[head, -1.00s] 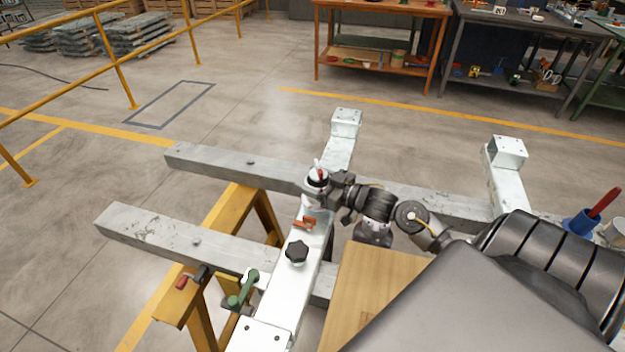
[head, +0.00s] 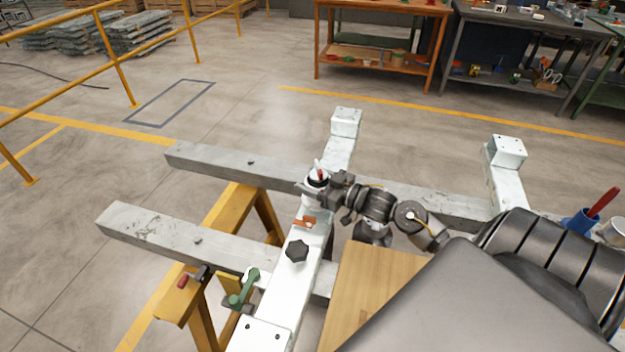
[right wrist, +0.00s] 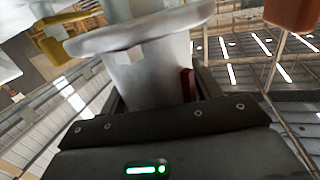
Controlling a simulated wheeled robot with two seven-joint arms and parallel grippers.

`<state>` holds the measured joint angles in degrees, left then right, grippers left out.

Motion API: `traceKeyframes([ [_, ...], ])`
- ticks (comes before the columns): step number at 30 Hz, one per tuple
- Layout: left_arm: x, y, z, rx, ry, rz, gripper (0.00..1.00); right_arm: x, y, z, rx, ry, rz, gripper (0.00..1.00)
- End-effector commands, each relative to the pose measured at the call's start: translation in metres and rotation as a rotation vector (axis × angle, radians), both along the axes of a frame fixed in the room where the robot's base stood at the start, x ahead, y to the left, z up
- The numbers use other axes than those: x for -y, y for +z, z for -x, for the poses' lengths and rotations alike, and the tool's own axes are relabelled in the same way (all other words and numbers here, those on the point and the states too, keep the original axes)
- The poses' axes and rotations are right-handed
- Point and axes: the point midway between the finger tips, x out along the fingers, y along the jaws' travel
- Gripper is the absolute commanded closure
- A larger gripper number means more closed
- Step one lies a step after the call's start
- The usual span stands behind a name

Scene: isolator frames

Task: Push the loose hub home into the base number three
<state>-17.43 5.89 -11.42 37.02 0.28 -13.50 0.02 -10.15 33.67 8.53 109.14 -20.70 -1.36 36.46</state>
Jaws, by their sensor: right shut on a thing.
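The hub, a pale grey-white round part with a wide flange, fills the upper middle of the right wrist view (right wrist: 150,70). My right gripper (head: 317,188) is shut on its narrower body, with the flange beyond the fingers. In the head view the gripper is at the white beam (head: 280,300), around a pale and dark round piece with a red tip (head: 318,174). The contact under the hub is hidden, so I cannot tell how it sits or see a base number. My left gripper is not in view.
Along the white beam are an orange-red piece (head: 305,222), a black star knob (head: 297,251) and a green lever (head: 243,288). Grey crossbeams (head: 150,228) rest on a yellow trestle (head: 225,220). A wooden board (head: 365,290) lies right of the beam.

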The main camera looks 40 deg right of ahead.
Motion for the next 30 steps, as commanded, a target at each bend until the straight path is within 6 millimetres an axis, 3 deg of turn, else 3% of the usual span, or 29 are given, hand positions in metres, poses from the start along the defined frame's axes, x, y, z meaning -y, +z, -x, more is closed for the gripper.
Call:
traceKeyframes([
  [30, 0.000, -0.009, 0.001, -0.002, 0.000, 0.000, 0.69, 0.000, -0.017, -0.001, 0.009, 0.000, 0.000, 1.00],
])
